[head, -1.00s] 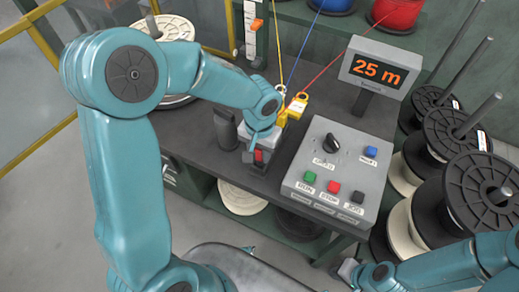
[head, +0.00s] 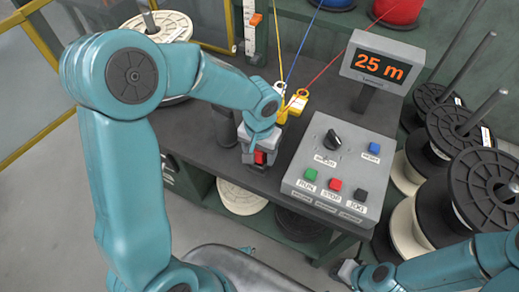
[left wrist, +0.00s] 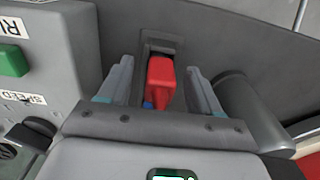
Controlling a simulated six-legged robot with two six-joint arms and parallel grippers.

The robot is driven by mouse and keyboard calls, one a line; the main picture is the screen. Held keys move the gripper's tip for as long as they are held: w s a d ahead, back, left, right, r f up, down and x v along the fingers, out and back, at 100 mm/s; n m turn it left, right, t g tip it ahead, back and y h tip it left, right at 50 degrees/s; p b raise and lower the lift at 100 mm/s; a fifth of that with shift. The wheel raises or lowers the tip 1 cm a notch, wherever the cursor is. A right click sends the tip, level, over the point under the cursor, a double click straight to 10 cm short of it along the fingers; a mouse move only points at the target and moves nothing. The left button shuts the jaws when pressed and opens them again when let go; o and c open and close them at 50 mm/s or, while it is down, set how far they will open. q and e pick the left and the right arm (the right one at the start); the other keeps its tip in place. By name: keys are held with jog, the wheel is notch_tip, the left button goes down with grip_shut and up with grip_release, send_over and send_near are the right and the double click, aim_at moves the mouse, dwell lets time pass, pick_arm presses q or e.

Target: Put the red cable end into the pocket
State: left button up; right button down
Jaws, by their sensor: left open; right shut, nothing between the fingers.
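The red cable end (left wrist: 160,82) shows in the left wrist view between the two fingers of my left gripper (left wrist: 160,90). The fingers stand apart on either side of it, with gaps. Its far end is at a dark pocket (left wrist: 158,45); how deep it sits I cannot tell. In the head view the red end (head: 260,157) shows just below my left gripper (head: 256,148), at the table's front edge, over the dark pocket block (head: 243,167). My right gripper (head: 347,271) is low at the bottom, shut and empty, partly cut off by the arm.
The control box (head: 336,170) with coloured buttons stands right of the left gripper. A dark post (head: 225,128) stands close on its left. Yellow guides (head: 294,104) with cables and a 25 m display (head: 380,68) are behind. Black spools (head: 480,190) crowd the right.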

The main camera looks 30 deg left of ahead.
pick_arm(q)
notch_tip(320, 180, up, 16)
jog(key=p, duration=0.2)
jog(key=shift+r, duration=0.2)
jog(key=shift+s, duration=0.1)
dwell(0.6)
